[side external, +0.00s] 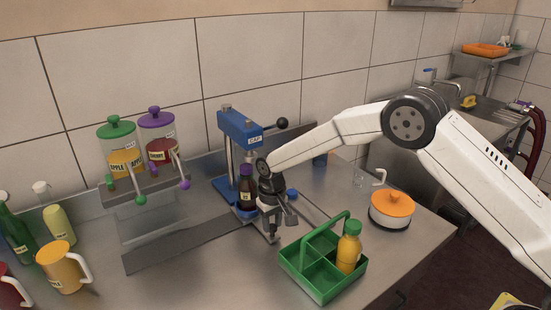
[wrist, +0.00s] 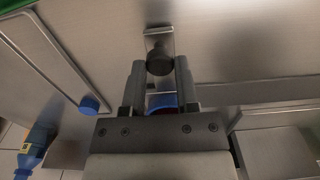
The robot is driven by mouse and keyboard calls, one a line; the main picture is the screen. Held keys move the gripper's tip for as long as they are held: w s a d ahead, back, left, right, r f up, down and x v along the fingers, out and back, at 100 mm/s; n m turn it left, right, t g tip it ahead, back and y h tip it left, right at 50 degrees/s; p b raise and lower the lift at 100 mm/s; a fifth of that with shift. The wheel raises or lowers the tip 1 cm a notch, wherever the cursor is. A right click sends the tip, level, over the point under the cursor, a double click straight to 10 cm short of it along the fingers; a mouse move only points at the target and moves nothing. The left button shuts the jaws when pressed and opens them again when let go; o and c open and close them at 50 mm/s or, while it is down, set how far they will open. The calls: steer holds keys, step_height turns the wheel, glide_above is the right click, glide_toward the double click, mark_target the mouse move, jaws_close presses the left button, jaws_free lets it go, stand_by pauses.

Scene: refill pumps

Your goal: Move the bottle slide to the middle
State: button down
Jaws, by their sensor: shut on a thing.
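The bottle slide's dark round knob (wrist: 160,57) stands on a narrow metal bar (wrist: 157,35) in the wrist view. My gripper (wrist: 160,68) has one finger on each side of this knob and is shut on it. In the side view my gripper (side external: 268,228) points down in front of the blue capping press (side external: 240,135), which has a CAP label. A dark bottle with a purple cap (side external: 246,188) stands upright under the press. My gripper partly hides the slide and the base beside the bottle.
A green caddy (side external: 318,283) with a yellow bottle (side external: 349,247) stands in front to the right. An orange-lidded pot (side external: 391,209) is farther right. A dark flat strip (side external: 185,245) runs left from the press. Two pump jars stand behind it; jugs (side external: 62,267) and bottles stand left.

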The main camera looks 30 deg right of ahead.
steer(key=shift+a, duration=2.35)
steer(key=shift+a, duration=2.2)
steer(key=shift+c, duration=1.4)
jaws_free()
steer(key=shift+r, duration=0.15)
step_height(320, 180, up, 8)
steer(key=shift+f, duration=0.2)
